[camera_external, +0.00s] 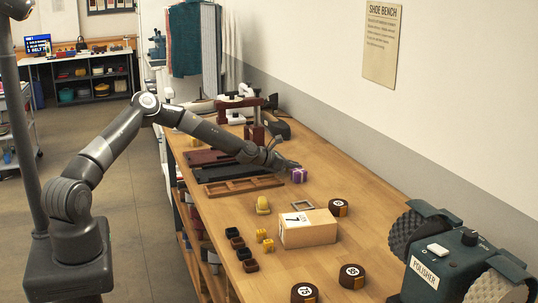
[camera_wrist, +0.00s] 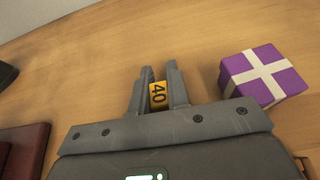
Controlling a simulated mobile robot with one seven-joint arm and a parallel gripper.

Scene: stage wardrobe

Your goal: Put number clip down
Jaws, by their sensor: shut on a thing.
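The number clip (camera_wrist: 158,95) is a small yellow piece with a black "40". In the wrist view it sits between the two fingers of my gripper (camera_wrist: 160,70), which is shut on it. In the outside view my gripper (camera_external: 291,164) is low over the wooden bench (camera_external: 365,205), just behind the purple box with a white ribbon cross (camera_external: 299,175). The clip cannot be made out there. In the wrist view the purple box (camera_wrist: 262,75) stands to the right of the fingers, apart from them. Whether the clip touches the bench I cannot tell.
A compartmented wooden tray (camera_external: 243,186) and dark flat boards (camera_external: 228,172) lie left of my gripper. A cardboard box (camera_external: 308,236), a grey frame (camera_external: 302,205), round brown tins (camera_external: 338,207) and small yellow pieces (camera_external: 262,235) stand nearer. Bare bench lies to the right.

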